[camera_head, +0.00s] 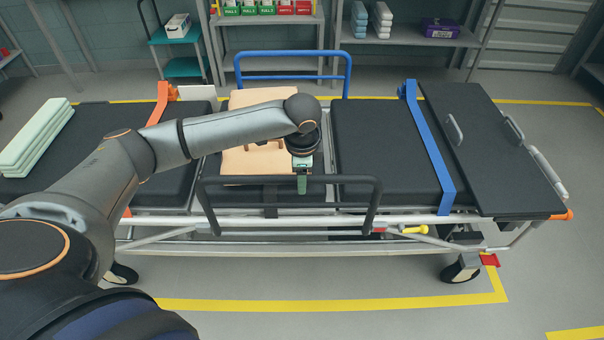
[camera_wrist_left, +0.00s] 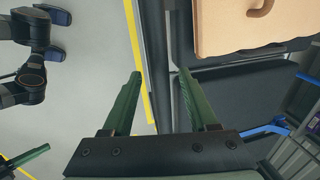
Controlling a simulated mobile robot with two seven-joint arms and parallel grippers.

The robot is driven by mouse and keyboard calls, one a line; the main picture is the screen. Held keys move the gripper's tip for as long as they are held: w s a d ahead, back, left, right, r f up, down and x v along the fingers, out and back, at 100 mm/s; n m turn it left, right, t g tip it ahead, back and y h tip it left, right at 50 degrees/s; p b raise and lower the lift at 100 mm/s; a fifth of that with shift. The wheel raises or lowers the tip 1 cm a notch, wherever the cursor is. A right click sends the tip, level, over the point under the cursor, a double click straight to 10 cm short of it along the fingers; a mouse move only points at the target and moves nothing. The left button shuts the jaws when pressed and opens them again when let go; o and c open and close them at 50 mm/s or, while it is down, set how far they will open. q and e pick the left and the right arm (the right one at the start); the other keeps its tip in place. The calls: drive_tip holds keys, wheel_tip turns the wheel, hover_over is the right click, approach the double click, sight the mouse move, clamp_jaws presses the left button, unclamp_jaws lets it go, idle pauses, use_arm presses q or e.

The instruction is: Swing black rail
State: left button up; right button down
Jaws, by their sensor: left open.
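The black rail (camera_head: 290,180) is a dark tubular frame standing upright along the near side of the stretcher. My left gripper (camera_head: 303,184) reaches down from above at the middle of its top bar. In the left wrist view the green fingers of my left gripper (camera_wrist_left: 161,74) are apart, and the black rail (camera_wrist_left: 155,50) runs between them in the picture. I cannot tell whether a finger touches it. A green finger of my right gripper (camera_wrist_left: 30,156) shows at the lower left of the wrist view; its opening cannot be judged.
The stretcher has black pads (camera_head: 375,150), a tan board (camera_head: 248,165), an orange strap (camera_head: 158,103) and a blue strap (camera_head: 430,150). A blue rail (camera_head: 293,55) stands on its far side. Shelves with supplies (camera_head: 265,8) are behind. The near floor is clear, with yellow lines (camera_head: 330,305).

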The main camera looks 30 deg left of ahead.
use_arm(q)
clamp_jaws()
idle(0.3)
idle(1.1)
